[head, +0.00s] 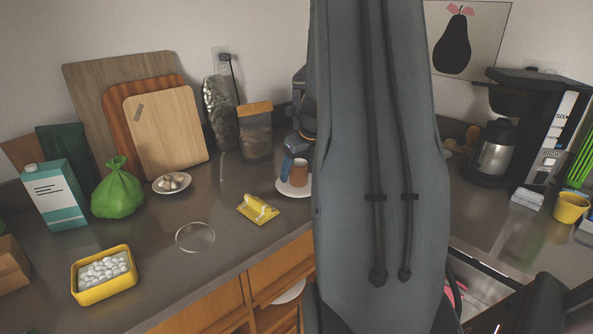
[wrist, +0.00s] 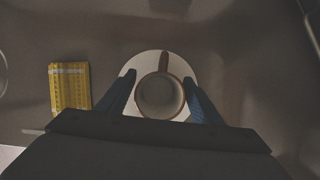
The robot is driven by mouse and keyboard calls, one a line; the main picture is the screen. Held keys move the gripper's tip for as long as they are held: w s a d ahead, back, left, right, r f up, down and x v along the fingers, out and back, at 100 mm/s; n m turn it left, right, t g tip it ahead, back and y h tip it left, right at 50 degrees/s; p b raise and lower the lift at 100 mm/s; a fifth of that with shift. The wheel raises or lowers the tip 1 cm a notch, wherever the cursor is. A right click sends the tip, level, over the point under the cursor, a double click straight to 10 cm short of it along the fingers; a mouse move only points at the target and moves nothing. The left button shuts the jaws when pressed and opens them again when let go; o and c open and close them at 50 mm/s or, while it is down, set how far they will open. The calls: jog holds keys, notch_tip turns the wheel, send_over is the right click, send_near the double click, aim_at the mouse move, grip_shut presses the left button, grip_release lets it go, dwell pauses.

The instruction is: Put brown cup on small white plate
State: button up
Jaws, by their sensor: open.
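The brown cup (head: 299,173) appears to stand upright on the small white plate (head: 290,191), on the counter just left of my arm. In the wrist view the cup (wrist: 160,96) is seen from above, its handle pointing to the top of the picture and the white plate (wrist: 141,63) around it. My gripper (wrist: 160,77) is open, with one blue finger on each side of the cup and small gaps showing. In the head view my gripper (head: 289,164) is beside the cup, and my arm hides what lies right of it.
A yellow packet (head: 258,209) lies left of the plate, and it shows in the wrist view (wrist: 70,87). A clear round dish (head: 195,237) and a yellow tub of white pieces (head: 104,274) sit farther left. A bag (head: 255,132) stands behind. A coffee maker (head: 540,125) is at right.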

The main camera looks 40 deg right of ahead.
jog(key=b+v, duration=0.1)
jog(key=v, duration=1.1)
jog(key=s+a+f+n+g, duration=0.1)
jog(key=s+a+f+n, duration=0.1)
jog(key=a+n, duration=0.6)
jog(key=s+a+f+n+g, duration=0.1)
jog(key=a+f+n, duration=0.2)
jog(key=a+n, duration=0.6)
jog(key=s+a+f+n, duration=0.2)
jog(key=a+f+n, duration=0.1)
jog(key=a+n, duration=0.6)
jog(key=shift+s+a+f+g+y, duration=0.15)
jog(key=shift+a+f+g, duration=0.05)
jog(key=shift+a, duration=0.4)
jog(key=shift+s+a+f+g+y, duration=0.15)
jog(key=shift+a+g, duration=0.05)
jog(key=shift+a, duration=0.45)
jog(key=s+a+f+n, duration=0.2)
jog(key=s+a+n, duration=0.4)
jog(key=n, duration=0.4)
jog(key=shift+a+f+n+g, duration=0.3)
jog(key=shift+a+n, duration=0.05)
jog(key=shift+n, duration=0.05)
